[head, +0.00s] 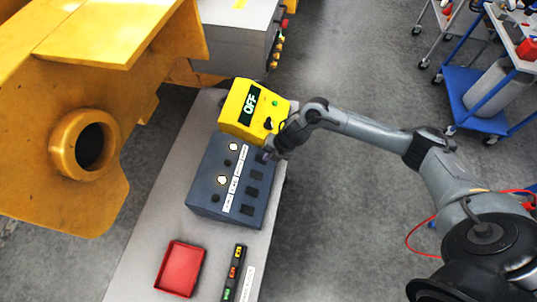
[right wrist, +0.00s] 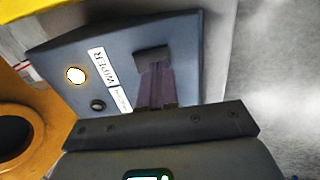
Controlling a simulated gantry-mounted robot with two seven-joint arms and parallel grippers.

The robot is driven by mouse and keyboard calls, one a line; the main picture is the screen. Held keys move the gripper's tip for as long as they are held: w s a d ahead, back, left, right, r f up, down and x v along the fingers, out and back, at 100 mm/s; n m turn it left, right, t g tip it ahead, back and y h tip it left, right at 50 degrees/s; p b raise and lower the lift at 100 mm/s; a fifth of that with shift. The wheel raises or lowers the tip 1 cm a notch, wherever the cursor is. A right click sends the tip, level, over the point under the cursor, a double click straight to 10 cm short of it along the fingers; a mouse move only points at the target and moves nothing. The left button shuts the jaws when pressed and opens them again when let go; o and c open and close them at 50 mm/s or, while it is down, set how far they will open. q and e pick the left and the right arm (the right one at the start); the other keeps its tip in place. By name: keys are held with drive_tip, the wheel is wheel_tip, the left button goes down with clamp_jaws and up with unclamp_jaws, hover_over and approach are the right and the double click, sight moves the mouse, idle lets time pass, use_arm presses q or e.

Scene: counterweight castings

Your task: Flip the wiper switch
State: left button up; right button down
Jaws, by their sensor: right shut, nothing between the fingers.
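A blue-grey switch box (head: 205,205) stands on the bench, with white labels, round lamps and dark switches. In the right wrist view, the label WIPER (right wrist: 103,68) lies between a lit lamp (right wrist: 76,75) and a dark switch (right wrist: 151,55). My right gripper (head: 267,156) is at the box's far right end, shut and empty. Its purple fingertips (right wrist: 158,70) are at the lower edge of that switch and partly cover it; I cannot tell whether they touch it. In the head view, my gripper hides this switch. My left gripper is not in view.
A yellow box (head: 236,118) with a display reading OFF stands right behind the switch box. A red tray (head: 181,269) and a dark strip with coloured buttons (head: 234,273) lie on the near bench. A large yellow casting (head: 60,170) is at left.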

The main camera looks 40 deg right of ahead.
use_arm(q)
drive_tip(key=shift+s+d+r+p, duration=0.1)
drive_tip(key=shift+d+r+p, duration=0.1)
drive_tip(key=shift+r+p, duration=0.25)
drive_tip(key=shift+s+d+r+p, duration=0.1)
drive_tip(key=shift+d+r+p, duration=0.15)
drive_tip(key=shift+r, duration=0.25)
use_arm(e)
drive_tip(key=s+d+f+v, duration=0.1)
drive_tip(key=s+v, duration=0.1)
drive_tip(key=v, duration=1.1)
drive_tip(key=shift+d, duration=0.35)
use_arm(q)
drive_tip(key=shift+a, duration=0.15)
use_arm(e)
drive_tip(key=shift+s, duration=0.1)
